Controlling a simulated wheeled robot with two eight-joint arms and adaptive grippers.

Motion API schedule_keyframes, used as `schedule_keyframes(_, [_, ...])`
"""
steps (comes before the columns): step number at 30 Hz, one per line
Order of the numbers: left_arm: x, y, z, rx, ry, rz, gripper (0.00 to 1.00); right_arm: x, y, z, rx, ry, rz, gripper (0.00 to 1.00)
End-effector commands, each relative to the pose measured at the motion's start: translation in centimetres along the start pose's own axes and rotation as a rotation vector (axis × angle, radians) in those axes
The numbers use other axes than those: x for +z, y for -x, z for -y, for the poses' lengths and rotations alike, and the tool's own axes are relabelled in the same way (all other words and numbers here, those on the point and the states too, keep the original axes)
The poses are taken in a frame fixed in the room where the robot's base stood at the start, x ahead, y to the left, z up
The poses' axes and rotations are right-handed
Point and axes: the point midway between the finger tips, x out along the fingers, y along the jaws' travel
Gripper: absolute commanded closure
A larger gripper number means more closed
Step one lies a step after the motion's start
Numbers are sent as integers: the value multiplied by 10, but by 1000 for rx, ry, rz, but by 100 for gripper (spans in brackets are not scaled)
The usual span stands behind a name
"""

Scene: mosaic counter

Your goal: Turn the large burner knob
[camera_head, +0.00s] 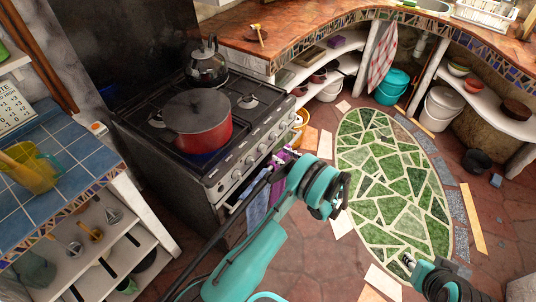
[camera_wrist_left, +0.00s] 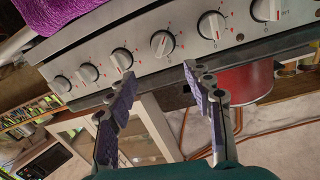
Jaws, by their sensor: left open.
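The stove's front panel (camera_head: 255,155) carries a row of several pale round knobs. In the left wrist view the knobs run diagonally across the steel panel, including one knob (camera_wrist_left: 163,43) lying just beyond the gap between the fingertips and a bigger-looking one (camera_wrist_left: 268,10) at the upper right. I cannot tell for sure which is the large burner knob. My left gripper (camera_head: 284,156) is at the stove's front, its fingers (camera_wrist_left: 159,72) spread with nothing between them and apart from the knobs. My right gripper (camera_head: 408,261) is low at the right over the floor; its jaws are unclear.
A red pot (camera_head: 200,122) and a kettle (camera_head: 206,65) stand on the stove. Cloths (camera_head: 256,204) hang at its front, beneath the knobs and partly behind my left arm. A blue-tiled counter (camera_head: 70,150) is at left. Floor around the green mosaic (camera_head: 390,170) is mostly clear.

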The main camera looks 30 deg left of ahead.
Motion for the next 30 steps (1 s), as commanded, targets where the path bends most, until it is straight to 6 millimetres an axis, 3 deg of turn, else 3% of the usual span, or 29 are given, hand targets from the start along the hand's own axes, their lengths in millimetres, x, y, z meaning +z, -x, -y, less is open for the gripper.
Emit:
schedule_keyframes(3, [17,2,3,-17,41,-40,48,2,-2,0,0,0,0,66])
schedule_keyframes(7, [20,-5,5,-25,54,-53,48,3,-5,0,0,0,0,66])
schedule_keyframes(21, [17,-71,6,-24,51,-51,48,15,-21,0,0,0,0,66])
schedule_keyframes(30, [15,-76,6,-22,51,-50,48,15,-21,0,0,0,0,66])
